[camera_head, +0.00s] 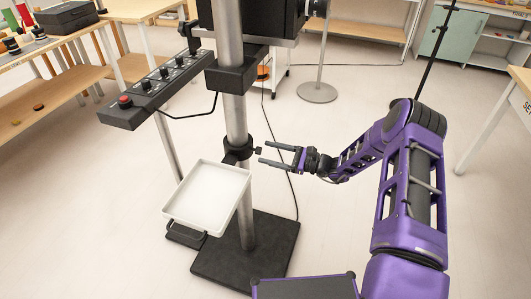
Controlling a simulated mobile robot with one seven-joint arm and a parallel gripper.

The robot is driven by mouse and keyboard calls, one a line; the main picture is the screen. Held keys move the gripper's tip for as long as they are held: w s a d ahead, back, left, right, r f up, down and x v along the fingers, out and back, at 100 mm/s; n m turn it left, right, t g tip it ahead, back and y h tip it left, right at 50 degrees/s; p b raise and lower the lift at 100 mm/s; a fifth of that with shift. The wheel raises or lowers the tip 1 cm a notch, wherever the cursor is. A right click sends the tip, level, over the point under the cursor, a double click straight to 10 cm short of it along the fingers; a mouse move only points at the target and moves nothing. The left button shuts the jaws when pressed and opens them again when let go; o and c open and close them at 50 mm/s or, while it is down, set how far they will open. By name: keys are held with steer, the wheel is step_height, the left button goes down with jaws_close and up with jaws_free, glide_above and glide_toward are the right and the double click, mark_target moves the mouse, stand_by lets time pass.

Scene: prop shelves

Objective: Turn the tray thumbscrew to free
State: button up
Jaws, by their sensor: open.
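A white tray (208,196) is mounted on a grey vertical pole (236,118). A black collar (236,150) clamps around the pole just above the tray. A small dark thumbscrew (258,150) sticks out from the right side of the collar. My gripper (267,153) points left at the thumbscrew, its two fingers parted, one above and one below the screw's level. The fingertips appear close to the screw; I cannot tell whether they touch it or how they line up in depth.
A black control bar with a red button (125,102) extends left from the pole. The pole stands on a black base plate (245,255). A thin cable (281,165) hangs behind my gripper. Wooden shelves (50,95) stand at the left. The floor at right is open.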

steer(key=shift+x, duration=0.85)
jaws_close()
